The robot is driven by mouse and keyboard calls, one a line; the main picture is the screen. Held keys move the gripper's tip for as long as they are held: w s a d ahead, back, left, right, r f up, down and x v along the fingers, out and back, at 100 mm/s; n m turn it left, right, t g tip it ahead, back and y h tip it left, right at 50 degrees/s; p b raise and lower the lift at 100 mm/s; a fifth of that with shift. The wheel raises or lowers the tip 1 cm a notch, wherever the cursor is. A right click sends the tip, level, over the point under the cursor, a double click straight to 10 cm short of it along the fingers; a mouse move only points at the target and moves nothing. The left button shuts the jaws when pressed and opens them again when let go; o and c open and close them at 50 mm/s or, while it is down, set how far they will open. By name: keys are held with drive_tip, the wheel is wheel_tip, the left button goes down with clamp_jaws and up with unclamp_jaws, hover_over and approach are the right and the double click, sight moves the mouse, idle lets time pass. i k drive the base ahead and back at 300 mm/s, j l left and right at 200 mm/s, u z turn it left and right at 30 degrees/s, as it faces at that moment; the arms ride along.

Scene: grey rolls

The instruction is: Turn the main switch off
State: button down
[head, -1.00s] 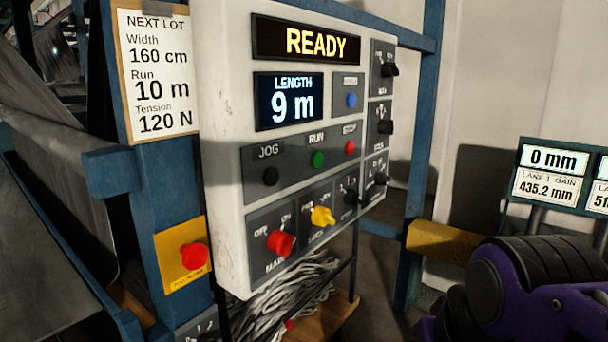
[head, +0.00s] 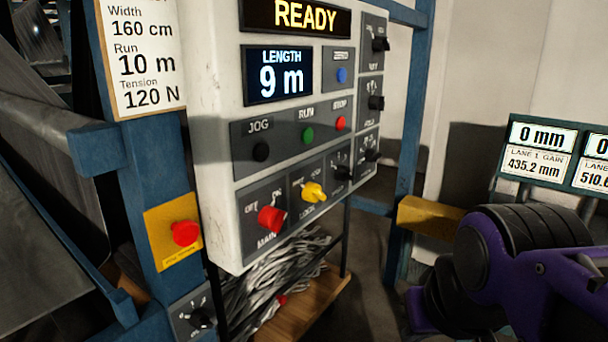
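The main switch is a red rotary knob (head: 271,219) at the lower left of the white control panel (head: 212,150). Its plate is marked OFF at the left, ON at the right and MAIN below. Which mark the knob points to is too small to tell for sure. The display (head: 297,16) above reads READY. My arm shows at the lower right in purple and black, apart from the panel. My gripper's fingers cannot be made out.
A yellow lock knob (head: 313,192) sits just right of the main switch. A red button on a yellow plate (head: 158,250) is on the blue post at the left. JOG, RUN and STOP buttons (head: 307,135) are above. Cables (head: 262,282) lie on a wooden shelf below.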

sight(271, 218)
drive_tip(key=k+l, duration=0.1)
drive_tip(key=k, duration=0.3)
drive_tip(key=k+l, duration=0.1)
drive_tip(key=k, duration=0.35)
drive_tip(key=j, duration=0.4)
drive_tip(key=j+u, duration=0.2)
drive_tip(key=l+z, duration=0.15)
drive_tip(key=l, duration=0.45)
